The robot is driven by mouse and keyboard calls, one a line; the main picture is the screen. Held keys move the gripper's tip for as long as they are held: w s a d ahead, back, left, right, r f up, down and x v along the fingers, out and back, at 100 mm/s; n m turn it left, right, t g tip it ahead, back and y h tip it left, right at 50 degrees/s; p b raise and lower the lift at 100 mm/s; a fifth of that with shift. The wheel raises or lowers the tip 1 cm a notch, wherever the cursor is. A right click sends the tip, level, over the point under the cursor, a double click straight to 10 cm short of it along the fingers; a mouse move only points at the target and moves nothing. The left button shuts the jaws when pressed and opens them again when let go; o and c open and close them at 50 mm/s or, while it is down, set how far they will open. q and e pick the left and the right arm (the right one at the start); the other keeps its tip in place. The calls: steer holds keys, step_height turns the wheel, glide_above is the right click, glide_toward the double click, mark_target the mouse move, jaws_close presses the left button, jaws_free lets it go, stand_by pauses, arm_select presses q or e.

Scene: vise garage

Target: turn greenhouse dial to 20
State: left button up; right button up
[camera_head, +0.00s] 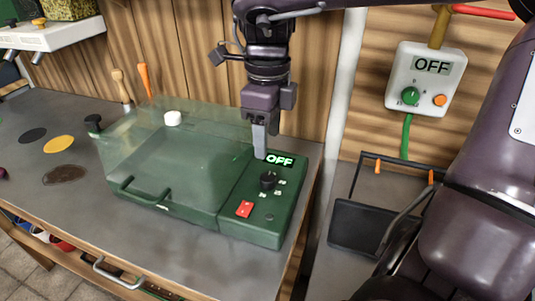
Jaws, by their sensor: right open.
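A green box (262,222) with a clear lid (180,150) stands on the bench. Its right-hand panel has a lit display (280,160) reading OFF, a black dial (268,180) with small pale marks around it, and a red switch (244,209). My right gripper (264,150) points down just above the panel, at the left of the display and behind the dial. It is open and holds nothing; its fingers look apart from the dial. A white wall unit (425,78) also reads OFF and has a green dial (410,96) and an orange button (440,100). My left gripper is not in view.
A black tray-like item (365,228) with a raised frame lies to the right of the box. Black and yellow discs (59,144) lie on the bench at left. A pale post (345,90) stands between the wall unit and the box. The front bench surface is clear.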

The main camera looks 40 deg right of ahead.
mark_target(268, 177)
step_height(268, 177, down, 2)
steer(key=shift+f+b, duration=0.1)
steer(key=shift+b, duration=0.35)
steer(key=shift+f, duration=0.3)
step_height(268, 177, down, 6)
steer(key=shift+r+b, duration=0.1)
steer(key=shift+b, duration=0.55)
steer(key=shift+f, duration=0.55)
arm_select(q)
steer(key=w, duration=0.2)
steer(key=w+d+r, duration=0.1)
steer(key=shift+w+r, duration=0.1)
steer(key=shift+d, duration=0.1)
arm_select(e)
steer(key=c, duration=1)
